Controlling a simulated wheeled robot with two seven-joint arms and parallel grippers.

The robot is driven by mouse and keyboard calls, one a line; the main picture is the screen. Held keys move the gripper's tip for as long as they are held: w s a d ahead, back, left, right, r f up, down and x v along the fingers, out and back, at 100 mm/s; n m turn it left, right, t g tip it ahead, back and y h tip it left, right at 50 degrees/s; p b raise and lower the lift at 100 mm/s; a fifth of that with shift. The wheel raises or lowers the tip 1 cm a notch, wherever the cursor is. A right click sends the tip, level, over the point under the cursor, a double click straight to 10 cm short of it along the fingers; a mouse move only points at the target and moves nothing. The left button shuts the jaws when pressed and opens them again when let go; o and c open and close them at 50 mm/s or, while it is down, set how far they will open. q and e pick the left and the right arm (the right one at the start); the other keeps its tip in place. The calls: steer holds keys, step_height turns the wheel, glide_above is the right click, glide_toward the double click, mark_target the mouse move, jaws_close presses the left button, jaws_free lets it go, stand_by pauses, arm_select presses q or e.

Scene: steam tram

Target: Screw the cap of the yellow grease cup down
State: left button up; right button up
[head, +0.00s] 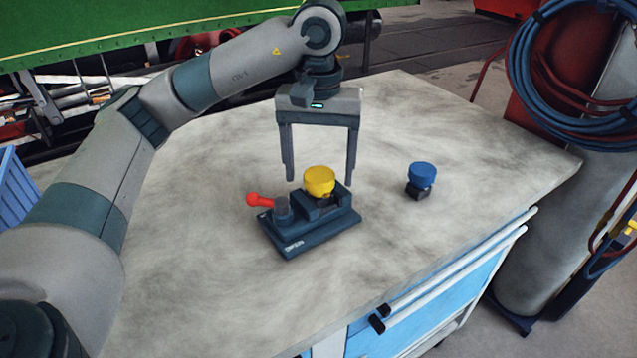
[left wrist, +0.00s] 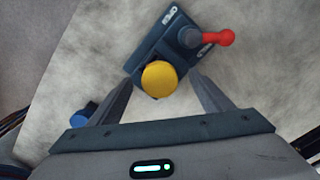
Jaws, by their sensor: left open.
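The yellow grease cup (head: 319,181) sits upright in a dark vise (head: 311,220) with a red handle (head: 259,200) on the workbench. My left gripper (head: 320,180) is open above and around the cup, with its fingers pointing down. In the left wrist view the round yellow cap (left wrist: 159,79) shows between the two fingers (left wrist: 163,84), apart from both. The vise and its red handle (left wrist: 226,38) lie beyond it. The cup's lower part is hidden by the cap and the vise jaws. My right gripper is not in view.
A blue cup (head: 422,175) on a small dark block stands to the right of the vise; it also shows in the left wrist view (left wrist: 82,118). The bench top (head: 440,120) is otherwise bare. A cylinder with coiled hoses (head: 530,100) stands off the bench's right edge.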

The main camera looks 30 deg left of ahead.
arm_select(q)
steer(key=shift+r, duration=0.15)
steer(key=shift+r+p, duration=1.85)
steer(key=shift+r, duration=0.5)
